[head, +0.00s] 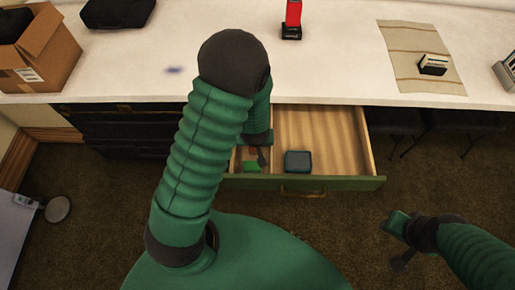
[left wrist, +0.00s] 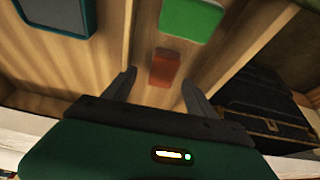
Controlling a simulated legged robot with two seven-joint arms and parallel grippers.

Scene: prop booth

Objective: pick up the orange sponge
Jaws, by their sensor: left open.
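The orange sponge (left wrist: 164,67) is a small orange-red block lying on the wooden floor of the open drawer (head: 335,180). In the left wrist view it lies just beyond and between the two fingers of my left gripper (left wrist: 160,90), which is open and empty. In the head view my left gripper (head: 257,152) is over the drawer's left part, and my arm and gripper largely hide the sponge there. My right gripper (head: 398,242) hangs low at the right over the carpet, away from the drawer; its jaw state is unclear.
A green block (left wrist: 191,18) lies near the sponge, also in the drawer (head: 252,166). A dark teal box (head: 298,161) sits across a divider (left wrist: 115,45). The white counter (head: 330,70) overhangs behind, with a cardboard box (head: 42,50) at left.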

